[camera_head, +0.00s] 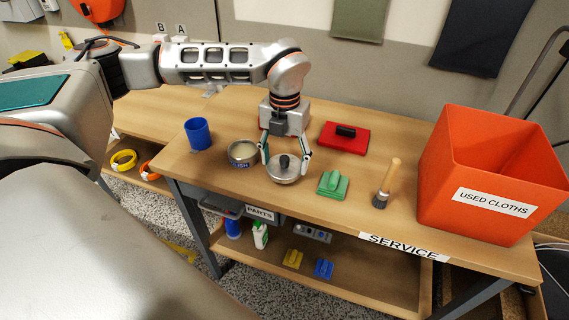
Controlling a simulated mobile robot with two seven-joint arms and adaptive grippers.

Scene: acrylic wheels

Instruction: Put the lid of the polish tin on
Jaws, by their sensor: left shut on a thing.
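The polish tin (243,153) is a round, open silver tin with a dark label reading "...ISH", standing on the workbench. The lid (290,175) is a round silver disc with a black knob, just right of the tin and apart from it. My left gripper (285,165) reaches down from above, its two fingers on either side of the lid, shut on it. I cannot tell whether the lid touches the bench or hangs just above it. My right gripper is not in view.
A blue cup (198,133) stands left of the tin. A big orange bin (443,190) fills the bench's right end. The front-left bench top is clear.

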